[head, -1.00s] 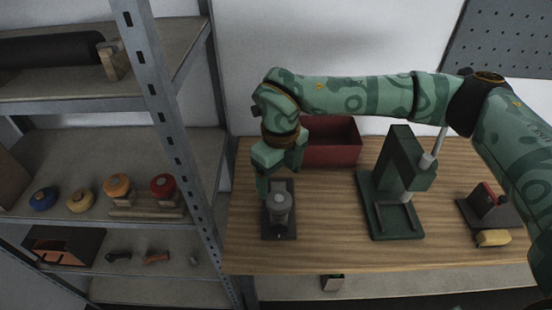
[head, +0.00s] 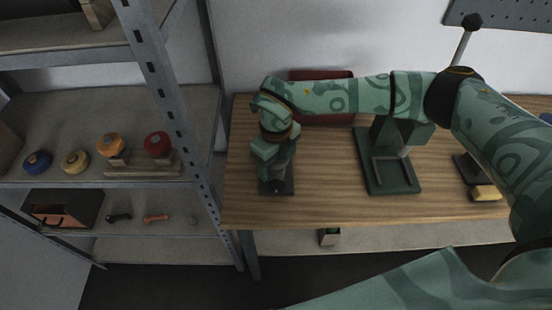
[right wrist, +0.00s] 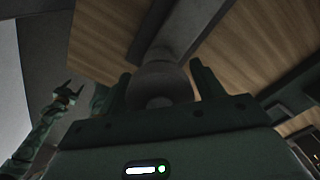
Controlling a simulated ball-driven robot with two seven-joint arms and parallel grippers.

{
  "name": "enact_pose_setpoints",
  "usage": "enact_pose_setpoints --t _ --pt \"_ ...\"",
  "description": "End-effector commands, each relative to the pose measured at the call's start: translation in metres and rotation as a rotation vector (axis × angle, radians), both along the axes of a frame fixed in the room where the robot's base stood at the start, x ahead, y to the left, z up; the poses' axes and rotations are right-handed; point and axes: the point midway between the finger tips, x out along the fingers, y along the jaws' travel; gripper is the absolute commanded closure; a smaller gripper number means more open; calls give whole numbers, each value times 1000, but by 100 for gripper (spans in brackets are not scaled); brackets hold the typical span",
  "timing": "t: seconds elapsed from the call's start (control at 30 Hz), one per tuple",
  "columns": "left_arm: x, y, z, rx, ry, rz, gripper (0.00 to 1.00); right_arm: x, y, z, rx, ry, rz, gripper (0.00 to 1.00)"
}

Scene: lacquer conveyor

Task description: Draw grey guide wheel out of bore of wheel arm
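The wheel arm (head: 287,187) stands on the wooden table at its left part; its dark base shows below my right gripper (head: 275,180), which hides most of it in the head view. In the right wrist view the round grey guide wheel (right wrist: 160,82) lies between the two fingers of my right gripper (right wrist: 162,92). A grey bar of the wheel arm (right wrist: 178,35) runs away behind the wheel. The fingers stand on both sides of the wheel; I cannot tell whether they press on it. My left gripper (right wrist: 68,92) shows small at the left of the right wrist view, fingers apart and empty.
A red bin (head: 320,75) stands behind my right arm. A green press-like stand (head: 390,175) is right of the wheel arm, and a yellow block (head: 486,193) lies farther right. A metal shelf (head: 165,100) with coloured wheels stands left. Table around the wheel arm is clear.

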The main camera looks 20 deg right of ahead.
Motion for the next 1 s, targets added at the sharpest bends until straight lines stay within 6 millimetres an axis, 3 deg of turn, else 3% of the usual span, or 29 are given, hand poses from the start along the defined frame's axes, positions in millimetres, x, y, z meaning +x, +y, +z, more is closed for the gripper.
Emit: enact_pose_setpoints --t 0.03,0.1,0.13,0.17,0.2,0.27,0.3,1.0 --pt "0 0 0 0 1 0 41 0 0 0 0 0 0 48" --pt "0 0 0 0 1 0 41 0 0 0 0 0 0 67" --pt "-1 0 0 0 1 0 41 0 0 0 0 0 0 71" --pt "-1 0 0 0 1 0 41 0 0 0 0 0 0 71" --pt "-1 0 0 0 1 0 41 0 0 0 0 0 0 53" --pt "-1 0 0 0 1 0 41 0 0 0 0 0 0 70" --pt "-1 0 0 0 1 0 41 0 0 0 0 0 0 72" --pt "3 0 22 0 -9 0 41 0 0 28 1 -2 0 72"
